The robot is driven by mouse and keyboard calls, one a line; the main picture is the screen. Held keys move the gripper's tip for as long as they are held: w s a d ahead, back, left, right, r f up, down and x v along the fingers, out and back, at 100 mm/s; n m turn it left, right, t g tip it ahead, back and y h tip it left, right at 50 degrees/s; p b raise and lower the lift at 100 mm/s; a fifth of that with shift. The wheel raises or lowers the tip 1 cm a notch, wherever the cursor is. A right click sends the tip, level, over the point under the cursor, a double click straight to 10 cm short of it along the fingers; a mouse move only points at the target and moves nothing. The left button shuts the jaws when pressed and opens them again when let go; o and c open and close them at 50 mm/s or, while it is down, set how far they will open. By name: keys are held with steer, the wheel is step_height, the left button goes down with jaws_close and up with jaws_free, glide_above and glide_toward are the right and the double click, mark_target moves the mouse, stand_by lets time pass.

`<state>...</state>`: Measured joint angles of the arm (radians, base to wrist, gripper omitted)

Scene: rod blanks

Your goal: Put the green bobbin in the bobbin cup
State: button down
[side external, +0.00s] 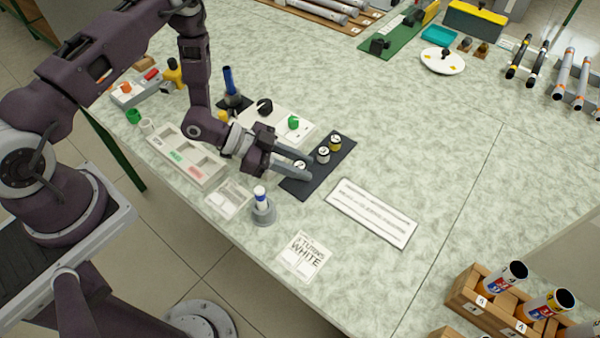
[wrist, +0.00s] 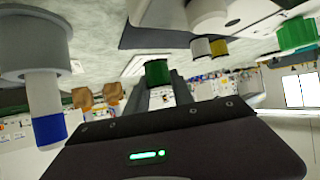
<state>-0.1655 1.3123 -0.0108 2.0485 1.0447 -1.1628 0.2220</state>
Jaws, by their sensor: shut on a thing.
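My gripper (side external: 297,164) is over the near-left end of a dark mat, its two grey fingers shut on a small bobbin. In the side external view only the bobbin's white top (side external: 300,165) shows between the fingertips. In the wrist view a dark green bobbin (wrist: 157,72) sits ahead of my gripper, between the fingers. I cannot tell whether it is clear of the mat. A white-topped bobbin (side external: 323,154) and a yellow bobbin (side external: 335,142) stand on the mat beyond. I cannot tell for sure which vessel is the bobbin cup.
A grey holder (side external: 264,214) with a white-and-blue piece stands near the front edge. A compartment tray (side external: 173,143) lies left. Behind my gripper is a white board with a green knob (side external: 293,122).

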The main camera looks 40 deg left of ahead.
mark_target(299, 164)
step_height(299, 164, up, 6)
steer(key=shift+a+f, duration=0.1)
steer(key=shift+w+a+r, duration=0.2)
steer(key=shift+a+r, duration=0.2)
steer(key=shift+a, duration=0.2)
steer(key=a+r+n+t+y, duration=0.3)
steer(key=a+n, duration=0.1)
steer(key=a, duration=1.5)
steer(key=f, duration=1)
steer(key=shift+s+a, duration=0.35)
steer(key=shift+a, duration=0.05)
